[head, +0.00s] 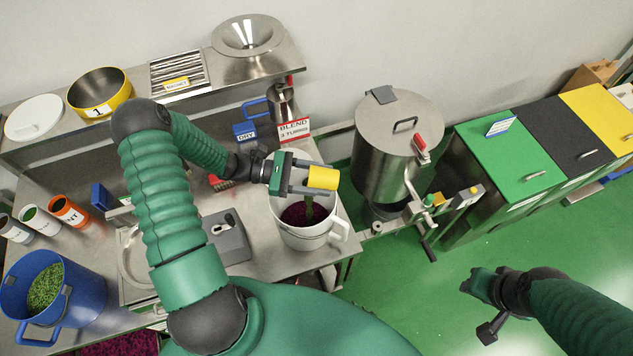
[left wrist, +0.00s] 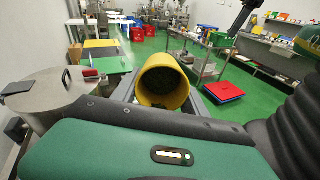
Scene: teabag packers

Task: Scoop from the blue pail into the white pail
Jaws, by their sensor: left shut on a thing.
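The blue pail (head: 85,300) stands at the lower left with green leafy material (head: 45,288) in it. The white pail (head: 305,240) stands at the front right of the steel bench and holds dark purple material (head: 297,214). My left gripper (head: 298,178) is shut on a yellow scoop (head: 323,178) and holds it tipped above the white pail. A thin green streak (head: 309,208) shows below the scoop, over the purple material. In the left wrist view the scoop (left wrist: 163,85) shows its dark open mouth. My right gripper (head: 480,287) hangs over the green floor, far from both pails; its jaws are unclear.
A steel lidded vessel (head: 385,165) stands right of the white pail. A grey box (head: 230,240) sits left of the pail. A "BLEND 3 TURNS" sign (head: 294,130) stands behind.

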